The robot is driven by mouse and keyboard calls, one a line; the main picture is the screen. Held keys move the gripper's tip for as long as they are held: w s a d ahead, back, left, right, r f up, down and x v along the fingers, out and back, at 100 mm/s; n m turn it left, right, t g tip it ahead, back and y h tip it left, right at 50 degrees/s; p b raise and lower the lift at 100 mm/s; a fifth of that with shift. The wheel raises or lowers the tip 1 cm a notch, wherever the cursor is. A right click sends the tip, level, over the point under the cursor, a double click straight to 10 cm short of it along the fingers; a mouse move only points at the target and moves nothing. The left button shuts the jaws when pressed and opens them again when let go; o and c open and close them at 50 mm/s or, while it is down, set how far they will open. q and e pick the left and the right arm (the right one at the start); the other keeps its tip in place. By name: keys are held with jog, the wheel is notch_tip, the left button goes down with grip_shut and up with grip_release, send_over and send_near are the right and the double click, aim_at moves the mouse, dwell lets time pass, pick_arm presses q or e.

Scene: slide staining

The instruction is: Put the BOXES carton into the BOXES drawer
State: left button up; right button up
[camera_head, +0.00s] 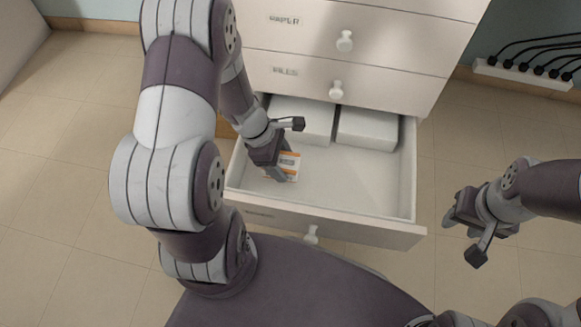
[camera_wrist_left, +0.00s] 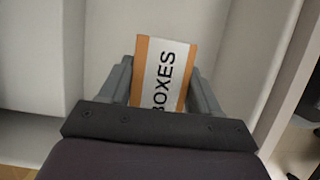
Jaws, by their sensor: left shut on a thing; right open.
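The BOXES carton (camera_head: 289,166) is a small orange box with a white label. My left gripper (camera_head: 274,168) is shut on it, inside the outline of the open bottom drawer (camera_head: 350,185). In the left wrist view the carton (camera_wrist_left: 163,72) shows its BOXES label between the two fingers of my left gripper (camera_wrist_left: 162,90). I cannot tell whether the carton touches the drawer floor. The drawer's own front label is too slanted to read. My right gripper (camera_head: 461,212) is open and empty, to the right of the drawer above the floor.
Two white boxes, a left one (camera_head: 302,120) and a right one (camera_head: 367,128), lie at the back of the drawer. Shut drawers (camera_head: 380,85) with white knobs are above. A power strip (camera_head: 522,74) lies at the right wall. The drawer's middle and right are clear.

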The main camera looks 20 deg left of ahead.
pick_arm(q)
jog(key=shift+f+b, duration=1.2)
jog(key=shift+f, duration=1.05)
jog(key=o, duration=1.1)
jog(key=shift+r, duration=0.1)
jog(key=shift+c, duration=0.2)
pick_arm(e)
notch_tip(320, 180, down, 3)
jog(key=shift+f, duration=0.15)
pick_arm(q)
jog(key=shift+r+p, duration=0.4)
jog(key=p+v, duration=0.7)
jog(key=v, duration=0.4)
jog(key=shift+r+p, duration=0.15)
jog(key=shift+p, duration=0.15)
jog(key=s+d+r+m+y, duration=0.1)
jog(key=r+m, duration=0.4)
jog(key=m, duration=0.5)
jog(key=s+d+r+m+y, duration=0.1)
jog(key=d+r+m+y, duration=0.2)
jog(key=m, duration=0.8)
notch_tip(320, 180, up, 2)
jog(key=d, duration=0.2)
jog(key=shift+s+d, duration=0.25)
jog(key=shift+s, duration=0.15)
pick_arm(e)
notch_tip(320, 180, up, 8)
